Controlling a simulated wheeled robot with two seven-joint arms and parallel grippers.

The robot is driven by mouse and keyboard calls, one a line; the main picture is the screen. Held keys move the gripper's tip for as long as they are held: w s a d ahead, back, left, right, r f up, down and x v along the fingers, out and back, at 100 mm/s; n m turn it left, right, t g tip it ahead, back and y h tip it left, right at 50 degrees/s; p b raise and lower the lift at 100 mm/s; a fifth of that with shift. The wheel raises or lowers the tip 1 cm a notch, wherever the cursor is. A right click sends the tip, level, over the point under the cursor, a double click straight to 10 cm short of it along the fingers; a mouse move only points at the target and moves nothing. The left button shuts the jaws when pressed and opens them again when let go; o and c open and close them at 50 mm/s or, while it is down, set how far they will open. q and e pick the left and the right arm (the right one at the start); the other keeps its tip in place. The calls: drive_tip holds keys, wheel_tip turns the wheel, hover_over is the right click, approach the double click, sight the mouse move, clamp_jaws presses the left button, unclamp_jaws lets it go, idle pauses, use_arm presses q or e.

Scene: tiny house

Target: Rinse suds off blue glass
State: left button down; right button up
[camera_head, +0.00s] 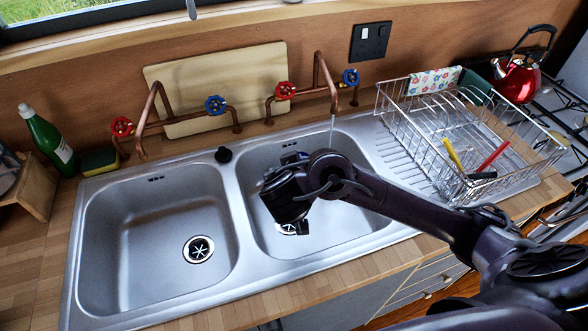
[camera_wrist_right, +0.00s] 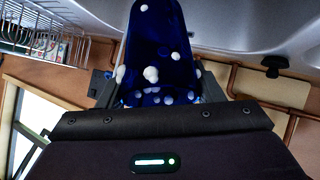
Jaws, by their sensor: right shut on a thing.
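The blue glass (camera_wrist_right: 160,45) fills the top middle of the right wrist view, with several white suds blobs on its dark blue surface. My right gripper (camera_wrist_right: 158,88) is shut on it, one finger on each side. In the head view my right arm reaches over the right sink basin (camera_head: 262,215), and the wrist hides the glass. A thin stream of water (camera_head: 332,127) falls from the right copper tap (camera_head: 320,72) behind the wrist. Whether it touches the glass is hidden. My left gripper is not in view.
The left basin (camera_head: 150,235) is empty. A wire dish rack (camera_head: 400,120) stands on the right with yellow and red utensils. A green bottle (camera_head: 45,140) and sponge (camera_head: 100,161) stand at left. A wooden board (camera_head: 215,65) leans behind the taps.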

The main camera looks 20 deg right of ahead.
drive_tip(key=shift+w+d+f, duration=0.15)
drive_tip(key=shift+w+d, duration=0.2)
drive_tip(key=shift+d, duration=0.4)
drive_tip(key=shift+w+d+f+b, duration=0.2)
drive_tip(key=shift+w+d, duration=0.15)
drive_tip(key=shift+d, duration=0.15)
drive_tip(key=shift+w+d+f+b, duration=0.1)
drive_tip(key=shift+w+d+b, duration=0.1)
drive_tip(key=shift+w+d, duration=0.25)
drive_tip(key=w+d+f+b, duration=0.1)
drive_tip(key=w+d+b, duration=0.2)
drive_tip(key=d+b, duration=0.1)
drive_tip(key=shift+d, duration=0.75)
drive_tip(key=shift+d, duration=0.1)
drive_tip(key=shift+s+d, duration=0.25)
drive_tip(key=shift+s, duration=0.2)
drive_tip(key=shift+a, duration=0.1)
